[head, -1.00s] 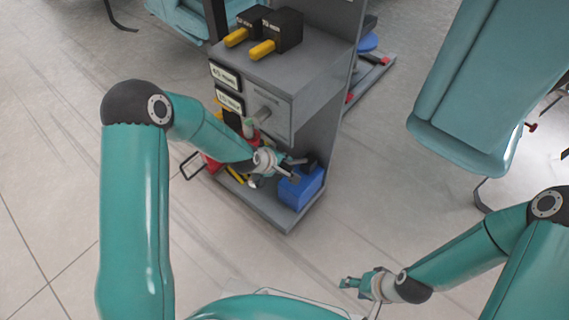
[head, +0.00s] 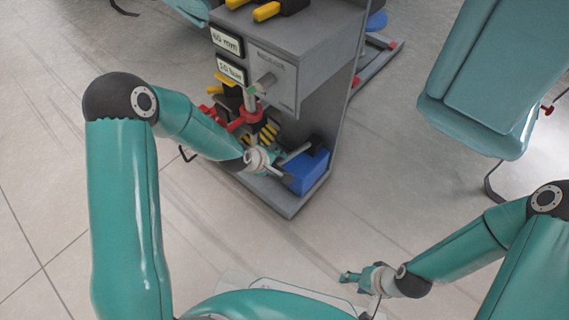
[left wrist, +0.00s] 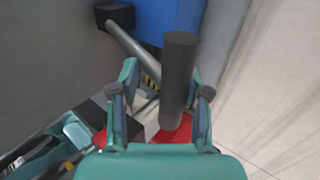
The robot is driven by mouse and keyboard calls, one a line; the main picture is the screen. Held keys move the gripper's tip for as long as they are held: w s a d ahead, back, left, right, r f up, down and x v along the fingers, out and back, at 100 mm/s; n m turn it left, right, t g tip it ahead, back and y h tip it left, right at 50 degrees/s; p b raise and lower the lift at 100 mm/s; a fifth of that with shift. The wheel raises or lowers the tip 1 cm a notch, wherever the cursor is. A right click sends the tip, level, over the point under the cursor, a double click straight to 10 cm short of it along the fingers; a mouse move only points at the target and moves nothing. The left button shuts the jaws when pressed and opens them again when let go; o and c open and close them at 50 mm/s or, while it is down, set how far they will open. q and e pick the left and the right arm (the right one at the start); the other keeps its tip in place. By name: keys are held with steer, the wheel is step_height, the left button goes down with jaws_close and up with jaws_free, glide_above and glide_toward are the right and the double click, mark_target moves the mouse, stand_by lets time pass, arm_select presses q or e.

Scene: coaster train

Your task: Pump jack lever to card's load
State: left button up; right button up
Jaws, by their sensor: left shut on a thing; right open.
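The jack lever is a grey rod (head: 294,154) with a dark cylindrical grip (left wrist: 178,75). The rod (left wrist: 131,49) runs from a black block (left wrist: 114,17) beside a blue pump body (head: 308,174). My left gripper (head: 277,170) is shut on the lever's grip, which stands between its fingers (left wrist: 160,97) in the left wrist view. Two displays on the grey stand appear to read 60 mm (head: 227,42) and 10 bar (head: 231,70). My right gripper (head: 349,278) is open and empty over the floor. I cannot make out a card.
Red parts (head: 245,118) and yellow-black parts (head: 268,134) sit in the stand beside the lever. Yellow-handled black boxes (head: 267,11) are on the stand's top. A teal seat (head: 478,90) stands at the right. The floor between the stand and my base is clear.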

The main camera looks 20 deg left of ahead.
arm_select(q)
steer(key=shift+w+d+r, duration=0.1)
steer(key=shift+s+r, duration=0.2)
steer(key=shift+r, duration=0.3)
steer(key=v, duration=1.1)
steer(key=shift+s+f, duration=0.15)
steer(key=shift+f, duration=0.1)
stand_by(0.5)
